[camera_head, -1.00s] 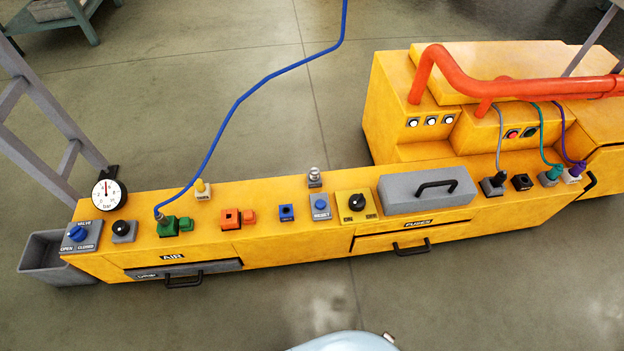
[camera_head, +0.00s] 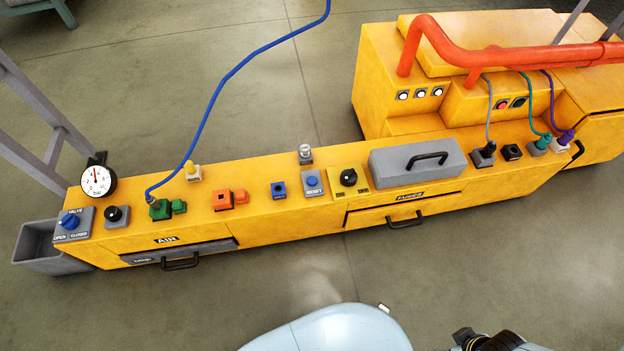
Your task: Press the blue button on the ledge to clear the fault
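The blue button (camera_head: 312,181) is round and sits on a grey plate lettered RESET, on the top of the long yellow ledge (camera_head: 290,215). A dark part of my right arm (camera_head: 482,340) shows at the bottom edge, well below and right of the button; no fingers can be made out. My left gripper is not in view.
A silver-topped post (camera_head: 305,152) stands just behind the button. A blue hose (camera_head: 235,75) rises from a green fitting (camera_head: 159,209). A grey box with a handle (camera_head: 417,161) lies to the right. Drawer handles (camera_head: 180,263) stick out in front. The floor before the ledge is clear.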

